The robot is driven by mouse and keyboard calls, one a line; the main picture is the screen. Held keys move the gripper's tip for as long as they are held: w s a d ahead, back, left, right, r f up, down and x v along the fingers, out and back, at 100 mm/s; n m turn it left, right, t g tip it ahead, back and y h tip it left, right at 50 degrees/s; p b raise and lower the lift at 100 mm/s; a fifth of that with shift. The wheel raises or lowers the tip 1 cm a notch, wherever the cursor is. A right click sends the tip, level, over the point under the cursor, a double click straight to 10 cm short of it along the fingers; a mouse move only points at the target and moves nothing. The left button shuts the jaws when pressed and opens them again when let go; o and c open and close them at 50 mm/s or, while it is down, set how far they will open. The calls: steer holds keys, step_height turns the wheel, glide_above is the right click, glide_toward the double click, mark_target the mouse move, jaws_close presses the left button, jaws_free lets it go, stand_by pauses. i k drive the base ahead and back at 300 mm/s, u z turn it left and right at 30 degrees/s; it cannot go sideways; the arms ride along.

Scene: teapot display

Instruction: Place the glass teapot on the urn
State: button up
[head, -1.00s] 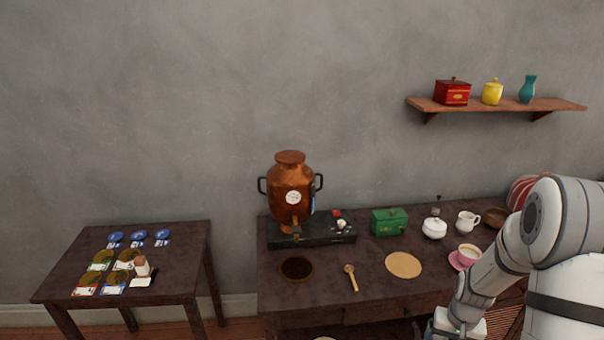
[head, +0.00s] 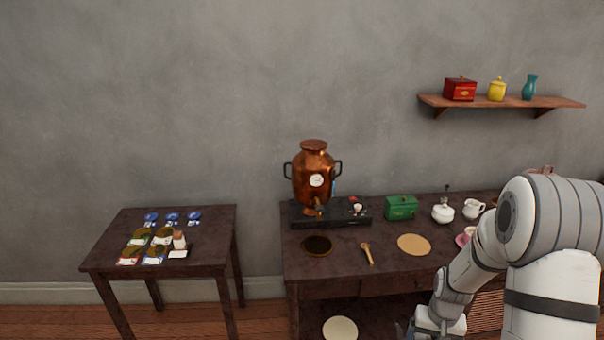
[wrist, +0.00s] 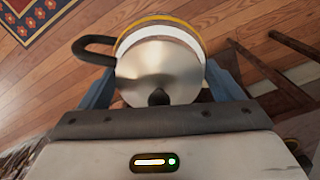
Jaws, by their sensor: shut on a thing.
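The teapot (wrist: 160,72) shows in the wrist view from above, with a shiny metal lid, a black knob, a dark curved handle at the left and a yellow band at its far rim. My gripper (wrist: 160,84) is shut on it, with blue fingers on both sides. The teapot's lower part is hidden, and wooden floor shows beyond it. In the head view my gripper is at the bottom edge, mostly cut off, and the teapot cannot be made out there. The copper urn (head: 314,183) stands upright on a black base at the back of the long table, left of my arm.
The long table (head: 340,262) also holds a green box (head: 401,207), a white lidded pot (head: 443,213), a wooden spoon (head: 367,253) and two round mats. A small table (head: 205,256) stands left, across a gap. A wall shelf (head: 510,103) is at upper right.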

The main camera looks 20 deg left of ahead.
mark_target(315, 145)
steer(key=u, duration=0.8)
steer(key=i, duration=1)
steer(key=u, duration=0.1)
